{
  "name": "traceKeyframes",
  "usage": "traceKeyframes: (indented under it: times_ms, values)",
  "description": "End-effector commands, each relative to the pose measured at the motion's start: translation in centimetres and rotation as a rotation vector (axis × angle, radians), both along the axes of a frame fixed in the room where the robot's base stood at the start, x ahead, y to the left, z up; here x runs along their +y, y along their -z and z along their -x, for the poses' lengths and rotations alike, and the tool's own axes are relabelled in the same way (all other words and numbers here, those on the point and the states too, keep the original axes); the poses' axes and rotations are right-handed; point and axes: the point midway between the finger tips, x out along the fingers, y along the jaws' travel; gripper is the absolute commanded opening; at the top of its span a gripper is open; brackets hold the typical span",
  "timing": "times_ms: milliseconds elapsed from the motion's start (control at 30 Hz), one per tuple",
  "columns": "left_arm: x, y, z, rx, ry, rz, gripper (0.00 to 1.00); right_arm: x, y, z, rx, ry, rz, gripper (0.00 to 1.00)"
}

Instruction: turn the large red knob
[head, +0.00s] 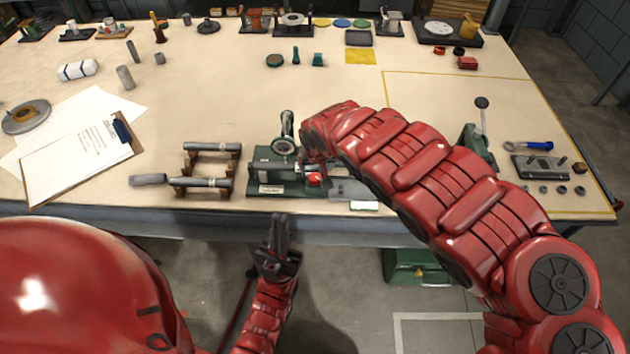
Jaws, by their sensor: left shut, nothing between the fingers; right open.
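A small bright red part, which looks like the red knob (314,178), shows on the front of a green machine (272,178) at the table's front edge. My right arm reaches in from the right, and its wrist hangs directly over this spot. My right gripper (318,164) is open beside the red knob, with its fingers mostly hidden by the wrist. I cannot tell whether they touch the knob. My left gripper (279,232) is shut and empty, pointing up, in front of the table edge below the machine.
Grey cylinders (208,183) lie on brown cradles left of the machine. A clipboard (78,160) lies further left. A green lever device (480,135), a blue-handled wrench (530,145) and a grey block with pegs (540,167) are at the right.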

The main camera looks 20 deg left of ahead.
Motion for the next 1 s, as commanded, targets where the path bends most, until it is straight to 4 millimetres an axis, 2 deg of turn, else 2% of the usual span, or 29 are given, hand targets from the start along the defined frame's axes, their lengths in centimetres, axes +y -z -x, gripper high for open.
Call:
traceKeyframes:
  times_ms: [167, 400, 500, 667, 1000]
  values:
    - [0.0, 0.6, 0.0, 0.000, 0.000, 0.000, 0.00, 0.6, 3.0, -0.8, 0.006, 0.000, -0.002, 0.76]
    - [0.0, 0.3, 0.0, 0.000, 0.000, 0.000, 0.00, 1.1, 5.5, -1.9, 0.003, 0.001, -0.002, 0.76]
    - [0.0, 0.2, 0.0, 0.000, 0.000, 0.000, 0.00, 1.7, 6.1, -2.2, 0.004, -0.005, -0.010, 0.76]
    - [0.0, 0.1, 0.0, 0.000, 0.000, 0.000, 0.00, 1.6, 7.2, -2.6, 0.003, -0.003, -0.007, 0.76]
    - [0.0, 0.1, 0.0, 0.000, 0.000, 0.000, 0.00, 1.3, 7.8, -3.0, 0.000, 0.000, 0.001, 0.76]
